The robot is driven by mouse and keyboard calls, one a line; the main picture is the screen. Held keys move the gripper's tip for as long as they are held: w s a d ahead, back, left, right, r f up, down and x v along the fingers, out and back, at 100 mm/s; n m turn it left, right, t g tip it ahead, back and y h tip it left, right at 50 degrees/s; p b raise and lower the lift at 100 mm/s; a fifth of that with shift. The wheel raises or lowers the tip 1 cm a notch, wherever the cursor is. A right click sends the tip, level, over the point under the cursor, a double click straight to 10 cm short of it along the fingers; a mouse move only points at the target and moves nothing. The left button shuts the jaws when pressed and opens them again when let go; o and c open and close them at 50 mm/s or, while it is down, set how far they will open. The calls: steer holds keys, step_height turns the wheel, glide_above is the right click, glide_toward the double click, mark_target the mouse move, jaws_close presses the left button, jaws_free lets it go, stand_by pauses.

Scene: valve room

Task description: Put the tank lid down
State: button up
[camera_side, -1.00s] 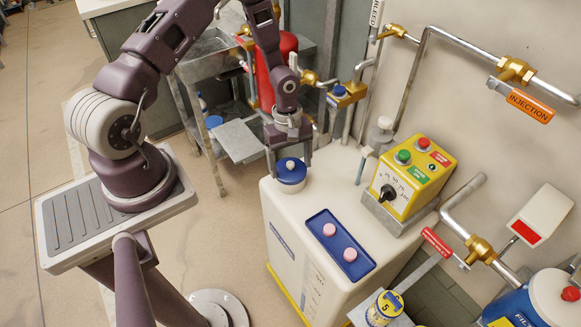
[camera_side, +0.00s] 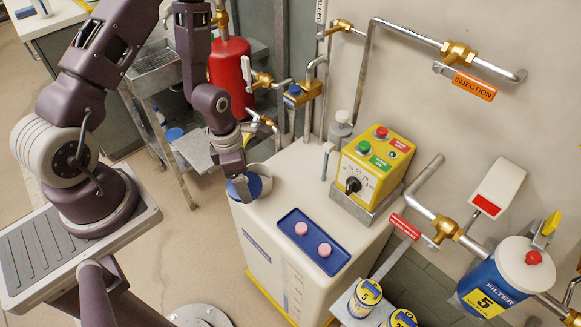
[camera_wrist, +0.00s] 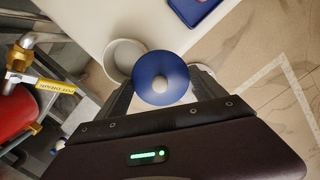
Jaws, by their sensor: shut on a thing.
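The tank's round open neck (camera_wrist: 121,56) shows uncovered beside the lid in the wrist view. The white tank (camera_side: 300,245) stands below, and its neck (camera_side: 266,181) is partly hidden by the lid and my gripper.
A blue tray (camera_side: 322,257) with two pink pieces lies on the tank top. A yellow control box (camera_side: 372,170) stands behind it. A metal cart (camera_side: 160,80) and a red cylinder (camera_side: 230,75) are at the back left. Pipes run along the wall.

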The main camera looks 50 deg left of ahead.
steer(key=s+n, duration=0.1)
steer(key=s+a+n, duration=0.1)
steer(key=n, duration=0.1)
steer(key=shift+f, duration=0.4)
steer(key=shift+w+n+y, duration=0.25)
steer(key=shift+n+y, duration=0.05)
steer(key=shift+n, duration=0.2)
glide_above(295, 168)
steer(key=f, duration=0.6)
steer(key=shift+s+a+f, duration=0.1)
steer(key=shift+s+f, duration=0.25)
steer(key=shift+s, duration=0.05)
steer(key=shift+w+f, duration=0.15)
steer(key=shift+f, duration=0.05)
